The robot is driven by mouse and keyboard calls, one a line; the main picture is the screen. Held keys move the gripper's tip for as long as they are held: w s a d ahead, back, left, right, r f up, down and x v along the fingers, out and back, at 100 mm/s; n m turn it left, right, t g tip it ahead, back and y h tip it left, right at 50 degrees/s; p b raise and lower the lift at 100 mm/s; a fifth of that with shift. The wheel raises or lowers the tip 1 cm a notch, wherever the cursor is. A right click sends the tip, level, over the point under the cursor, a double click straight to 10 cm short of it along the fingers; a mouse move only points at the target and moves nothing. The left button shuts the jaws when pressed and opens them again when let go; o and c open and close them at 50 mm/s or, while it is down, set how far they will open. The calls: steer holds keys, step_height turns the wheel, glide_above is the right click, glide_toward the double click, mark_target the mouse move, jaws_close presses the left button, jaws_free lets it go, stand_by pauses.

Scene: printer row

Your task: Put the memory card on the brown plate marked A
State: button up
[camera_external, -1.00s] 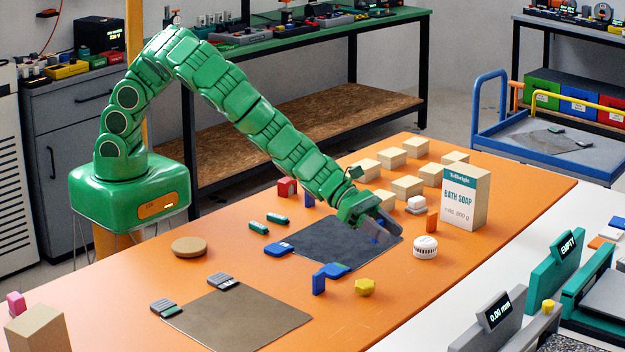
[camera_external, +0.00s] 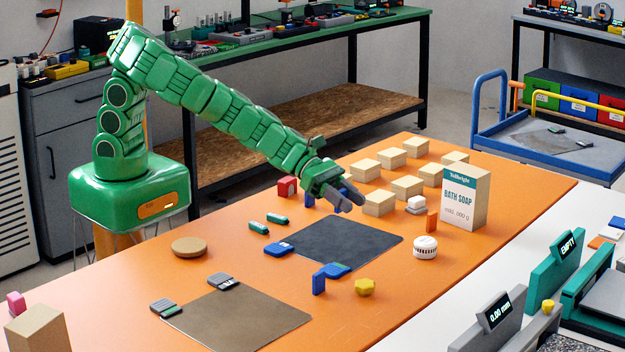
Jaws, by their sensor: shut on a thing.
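My gripper (camera_external: 345,198) is shut on a small, mostly hidden blue thing (camera_external: 338,201), which looks like the memory card. It is held in the air above the far edge of the dark grey plate (camera_external: 345,243). The brown plate (camera_external: 240,322) lies flat at the near left of the orange table, well away from my gripper. Its top is bare, with grey clip-like pieces (camera_external: 223,281) at two corners. No letter A is readable on it.
Blue pieces (camera_external: 335,270) sit at the dark plate's corners. Green batteries (camera_external: 277,219) and a tan disc (camera_external: 189,247) lie left. Wooden blocks (camera_external: 380,202) and a soap box (camera_external: 466,198) stand at the back right.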

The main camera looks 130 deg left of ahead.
steer(key=s+d+m+g+h, duration=0.15)
steer(key=d+m+h, duration=0.35)
steer(key=d, duration=0.5)
steer(key=s+d+m+g+h, duration=0.1)
steer(key=d+m+g+h, duration=0.3)
steer(key=d, duration=0.6)
steer(key=s+d+m+g+h, duration=0.5)
steer(key=s+d+m+g, duration=0.35)
steer(key=s+d, duration=0.5)
glide_above(220, 317)
steer(key=shift+m, duration=0.35)
steer(key=shift+s+a+f, duration=0.1)
steer(key=shift+s+f, duration=0.05)
steer(key=shift+f, duration=2)
steer(key=shift+s+f, duration=0.1)
steer(key=shift+f, duration=2.05)
steer(key=shift+w+f, duration=0.1)
steer(key=shift+w+f, duration=0.25)
steer(key=shift+f, duration=1.5)
